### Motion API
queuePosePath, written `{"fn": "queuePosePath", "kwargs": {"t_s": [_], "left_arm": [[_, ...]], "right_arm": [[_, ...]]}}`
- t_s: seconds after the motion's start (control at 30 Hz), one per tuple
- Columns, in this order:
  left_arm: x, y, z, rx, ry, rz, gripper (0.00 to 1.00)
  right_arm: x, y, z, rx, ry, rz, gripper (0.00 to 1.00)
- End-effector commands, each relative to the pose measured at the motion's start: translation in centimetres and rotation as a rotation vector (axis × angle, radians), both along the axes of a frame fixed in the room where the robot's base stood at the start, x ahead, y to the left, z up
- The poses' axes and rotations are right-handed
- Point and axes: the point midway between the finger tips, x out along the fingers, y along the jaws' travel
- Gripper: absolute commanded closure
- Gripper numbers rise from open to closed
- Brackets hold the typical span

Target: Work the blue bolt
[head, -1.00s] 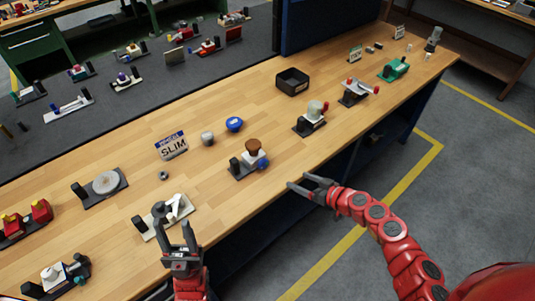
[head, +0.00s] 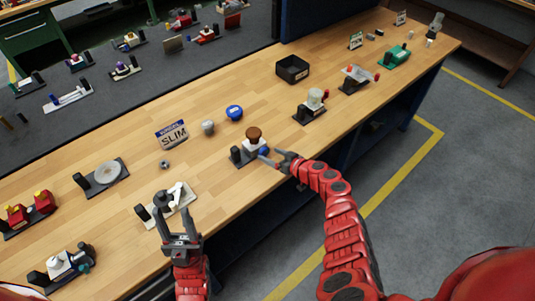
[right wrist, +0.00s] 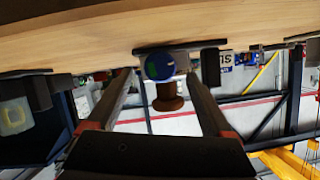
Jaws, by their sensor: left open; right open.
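The blue bolt (head: 263,150) is a round blue knob on the side of a small fixture with a brown knob (head: 254,134) on top and a dark base. In the right wrist view, the blue bolt (right wrist: 159,66) appears between the finger ends, with a green patch on its face. My right gripper (head: 270,158) is open at the table's front edge, its fingers pointing at the bolt. I cannot tell whether they touch it. My left gripper (head: 175,220) is open and empty, in front of a white and grey fixture (head: 172,201).
A loose blue cap (head: 234,112), a grey cap (head: 208,127) and a "SLIM" plate (head: 172,134) lie behind the fixture. A black bin (head: 292,69) stands further back. Other fixtures line the wooden table (head: 225,195) on both sides. Bare wood lies between them.

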Motion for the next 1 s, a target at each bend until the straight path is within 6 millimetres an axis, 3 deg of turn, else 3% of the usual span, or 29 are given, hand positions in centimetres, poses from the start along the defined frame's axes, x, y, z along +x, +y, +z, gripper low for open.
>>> {"fn": "queuePosePath", "kwargs": {"t_s": [0.23,0.67,1.0], "left_arm": [[0.0,0.0,-1.0,0.0,0.0,0.0,0.5],[0.0,0.0,-1.1,0.0,0.0,0.0,0.5],[0.0,0.0,-1.1,0.0,0.0,0.0,0.5]], "right_arm": [[1.8,1.2,-0.8,0.003,-0.003,-0.005,0.15],[2.1,1.6,-1.0,-0.001,-0.001,-0.003,0.17],[2.1,1.6,-1.0,0.0,-0.002,-0.003,0.78]]}}
